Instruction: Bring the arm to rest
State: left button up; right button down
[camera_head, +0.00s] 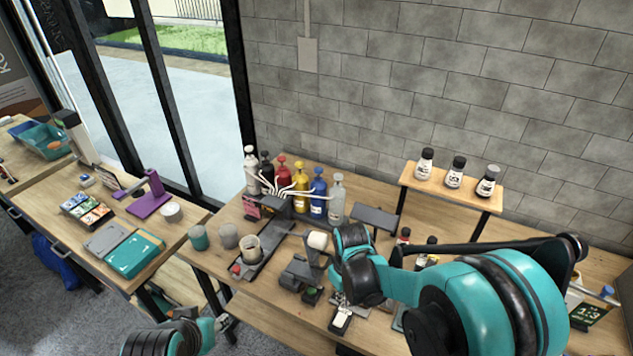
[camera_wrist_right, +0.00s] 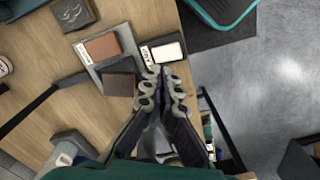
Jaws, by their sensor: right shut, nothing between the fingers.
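My right arm (camera_head: 470,295) comes in from the right and reaches over the front of the wooden table. My right gripper (camera_wrist_right: 162,82) shows in the right wrist view with its fingertips together and nothing between them. Its tips lie in the picture just below a white block in a dark holder (camera_wrist_right: 165,51). Whether they touch it I cannot tell. In the head view the right wrist largely hides this gripper. My left gripper (camera_head: 224,323) is small at the bottom edge of the head view, in front of the table; its fingers are unclear.
Pump bottles (camera_head: 300,188) stand at the table's back left, and a small raised shelf (camera_head: 450,188) holds three small bottles. A dark tray with a cup (camera_head: 248,250) is left of my right wrist. A brown block (camera_wrist_right: 103,47) lies beside the white one. Grey floor (camera_wrist_right: 285,70) is open at right.

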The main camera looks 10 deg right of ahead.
jog(key=s+d+r+m+t+b, duration=0.4)
jog(key=s+r+t+b, duration=0.3)
jog(key=s, duration=0.3)
jog(key=shift+s+d+m, duration=0.15)
jog(key=shift+d+m, duration=0.2)
jog(key=shift+m, duration=0.25)
